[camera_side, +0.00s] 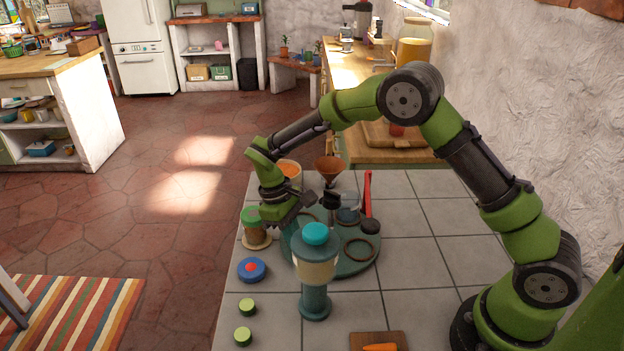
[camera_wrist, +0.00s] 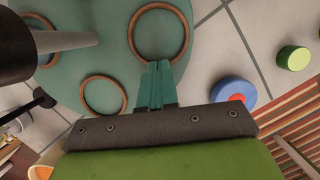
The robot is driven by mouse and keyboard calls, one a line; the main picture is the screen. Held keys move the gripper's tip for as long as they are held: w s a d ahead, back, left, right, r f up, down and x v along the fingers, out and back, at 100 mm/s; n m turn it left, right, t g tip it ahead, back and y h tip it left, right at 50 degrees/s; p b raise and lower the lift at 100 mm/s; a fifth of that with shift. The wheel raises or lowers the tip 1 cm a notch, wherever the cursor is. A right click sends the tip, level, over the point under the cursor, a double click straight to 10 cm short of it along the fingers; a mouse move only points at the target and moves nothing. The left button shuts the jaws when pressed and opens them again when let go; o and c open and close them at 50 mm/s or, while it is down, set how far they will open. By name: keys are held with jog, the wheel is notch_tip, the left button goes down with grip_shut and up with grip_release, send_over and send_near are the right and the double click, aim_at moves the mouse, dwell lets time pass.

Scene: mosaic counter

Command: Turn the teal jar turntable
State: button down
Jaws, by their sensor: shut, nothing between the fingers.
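The teal turntable (camera_side: 346,268) is a round disc on the tiled counter, with brown rings (camera_side: 359,250) on its top and a dark-topped post (camera_side: 331,200) standing up from it.
A green-lidded jar (camera_side: 256,227) stands left of the turntable. A blue disc with a red top (camera_side: 251,270) and two green cylinders (camera_side: 246,305) are nearer. A red-handled tool (camera_side: 368,205) is on the right, and a wooden board (camera_side: 364,341) in front.

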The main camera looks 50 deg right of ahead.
jog(key=shift+s+a+n, duration=0.1)
jog(key=shift+s+n, duration=0.25)
jog(key=shift+n, duration=0.15)
jog(key=shift+s+a+n+h, duration=0.15)
jog(key=shift+s+n+h, duration=0.25)
jog(key=shift+s+n, duration=0.55)
jog(key=shift+s+n+t+h, duration=0.35)
jog(key=shift+s+n, duration=0.6)
jog(key=shift+n, duration=0.4)
dwell(0.6)
dwell(0.4)
